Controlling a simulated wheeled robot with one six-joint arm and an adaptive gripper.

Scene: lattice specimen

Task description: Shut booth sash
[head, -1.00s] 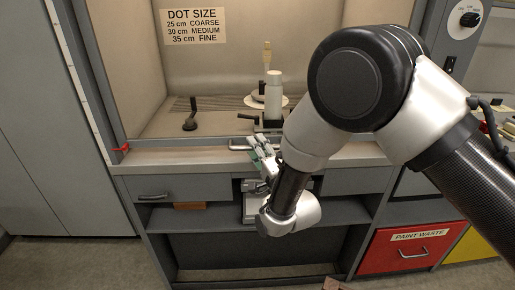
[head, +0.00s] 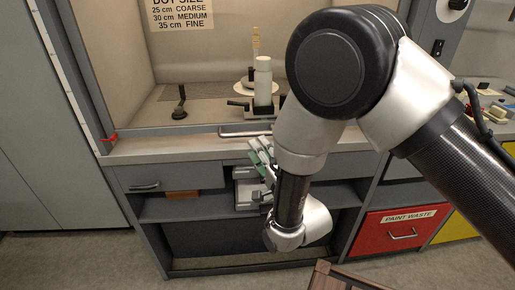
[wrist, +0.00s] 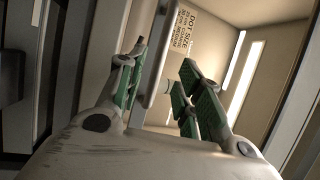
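The paint booth (head: 205,85) stands open in the head view, its front seen above the counter. A horizontal grey bar handle (head: 245,130) lies at the booth's front edge; I take it as the sash's handle. The sash pane itself is hard to make out. My gripper (head: 258,152) is just below the bar, its green-padded fingers pointing up toward it. In the wrist view my gripper (wrist: 160,88) is open, its fingers apart, with a pale bar (wrist: 152,85) seen between or behind them. Contact cannot be told.
Inside the booth are a white bottle (head: 263,82), a round plate and a small dark stand (head: 180,103). A red tab (head: 108,138) sits on the left frame. Below are a drawer (head: 145,186) and shelf, with a red paint waste bin (head: 400,230) at right. A brown object (head: 345,280) is at bottom.

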